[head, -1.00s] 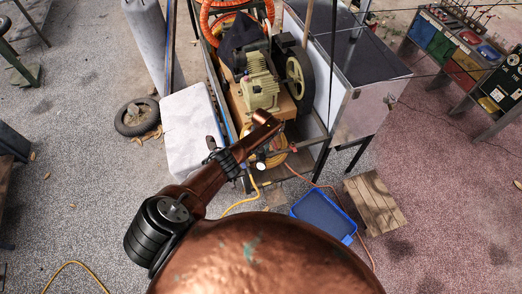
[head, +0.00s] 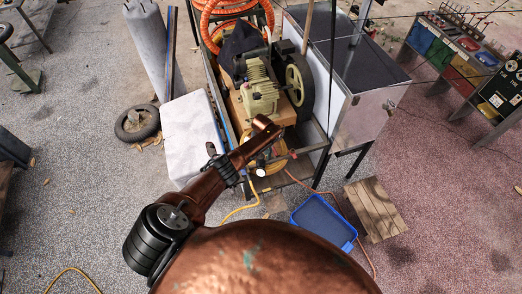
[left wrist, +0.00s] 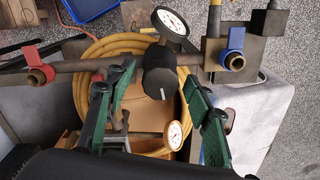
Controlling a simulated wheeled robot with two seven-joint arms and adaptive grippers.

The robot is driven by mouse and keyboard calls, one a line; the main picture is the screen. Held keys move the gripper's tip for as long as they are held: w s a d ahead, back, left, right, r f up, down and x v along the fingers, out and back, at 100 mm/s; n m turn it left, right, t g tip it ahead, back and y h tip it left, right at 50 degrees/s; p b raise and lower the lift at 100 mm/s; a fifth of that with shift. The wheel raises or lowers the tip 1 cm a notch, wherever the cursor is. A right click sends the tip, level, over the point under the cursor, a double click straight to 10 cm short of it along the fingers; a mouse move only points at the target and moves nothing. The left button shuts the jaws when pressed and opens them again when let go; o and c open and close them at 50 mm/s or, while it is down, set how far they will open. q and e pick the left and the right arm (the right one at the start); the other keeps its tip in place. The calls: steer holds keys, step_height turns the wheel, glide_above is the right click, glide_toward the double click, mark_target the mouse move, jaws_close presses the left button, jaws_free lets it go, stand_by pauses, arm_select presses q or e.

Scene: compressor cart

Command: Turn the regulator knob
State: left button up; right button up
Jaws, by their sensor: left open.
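The regulator knob (left wrist: 160,83) is a black cylinder with a white mark on its face, in the middle of the left wrist view. My left gripper (left wrist: 157,74) is open, with one green-padded finger on each side of the knob. Gaps show between the knob and both fingers. A white-faced gauge (left wrist: 172,24) stands just above the knob, and a second gauge (left wrist: 175,135) is below it. In the head view my left arm reaches over the compressor cart's front end, and the knob cannot be made out there. My right gripper is not in view.
A pipe beside the knob carries a red-handled valve (left wrist: 35,65) and a blue-handled valve (left wrist: 234,50). A coiled yellow hose (left wrist: 90,75) hangs behind. In the head view, a blue tray (head: 322,221) and a wooden pallet (head: 375,208) lie on the floor right of the arm.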

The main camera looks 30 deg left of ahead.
mark_target(261, 156)
arm_select(q)
step_height(261, 156, up, 11)
steer(key=shift+r, duration=0.2)
stand_by(0.6)
